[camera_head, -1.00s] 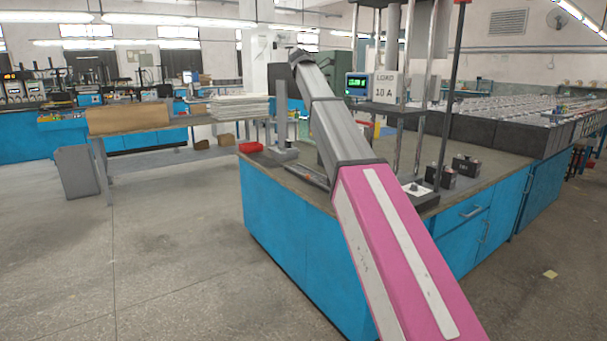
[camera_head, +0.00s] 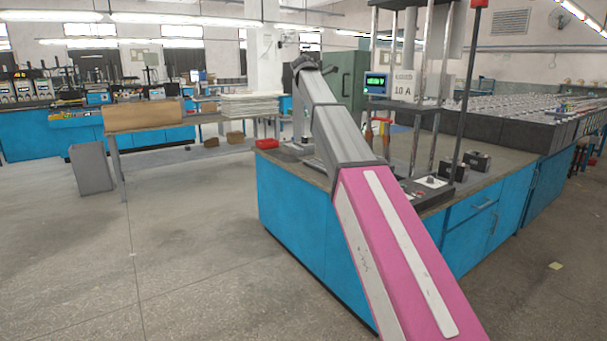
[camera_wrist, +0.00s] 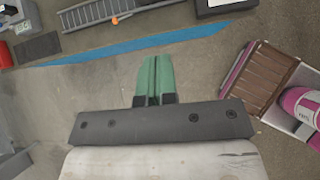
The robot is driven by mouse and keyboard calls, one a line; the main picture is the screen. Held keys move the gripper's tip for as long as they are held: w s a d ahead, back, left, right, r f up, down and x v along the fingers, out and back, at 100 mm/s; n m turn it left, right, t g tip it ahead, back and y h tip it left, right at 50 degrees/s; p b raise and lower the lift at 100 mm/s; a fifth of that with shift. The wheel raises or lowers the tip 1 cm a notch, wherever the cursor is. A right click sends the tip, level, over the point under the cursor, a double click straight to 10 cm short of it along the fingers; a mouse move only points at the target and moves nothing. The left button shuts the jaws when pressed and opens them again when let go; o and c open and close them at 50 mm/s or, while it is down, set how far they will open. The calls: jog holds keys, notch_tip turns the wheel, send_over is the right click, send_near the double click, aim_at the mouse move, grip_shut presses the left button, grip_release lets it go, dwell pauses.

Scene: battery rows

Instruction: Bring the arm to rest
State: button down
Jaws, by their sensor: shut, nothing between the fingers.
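My gripper (camera_wrist: 152,80) shows in the wrist view, with its two green fingers together and nothing between them. A grey-brown surface is behind the fingers, and no object touches them there. In the head view my arm rises from the lower right as a pink link and a grey link, bends at a dark joint and drops toward the workbench (camera_head: 285,222). The fingers cannot be made out in that view.
A green cabinet (camera_head: 345,75) stands behind. A table with a cardboard box (camera_head: 145,115) is left. The floor at front left is clear.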

jog(key=s+d+f+m+g+y, duration=0.15)
jog(key=s+f+m, duration=0.3)
jog(key=f, duration=0.85)
jog(key=s+d+f+m+y, duration=0.1)
jog(key=s+d+f+m, duration=0.3)
jog(key=f, duration=0.8)
jog(key=s+d+f+m+g+y, duration=0.15)
jog(key=s+f, duration=0.45)
jog(key=f, duration=0.7)
jog(key=s+d+f+m+y, duration=0.1)
jog(key=s+f+m, duration=0.6)
jog(key=s+f, duration=0.4)
jog(key=s+d+f+m+g+y, duration=0.1)
jog(key=s+d+f+m, duration=0.1)
jog(key=s+f+m, duration=0.5)
jog(key=s+f, duration=0.4)
jog(key=s, duration=0.4)
jog(key=shift+d+g+y, duration=0.2)
jog(key=shift+g+y, duration=0.1)
jog(key=shift+a, duration=0.1)
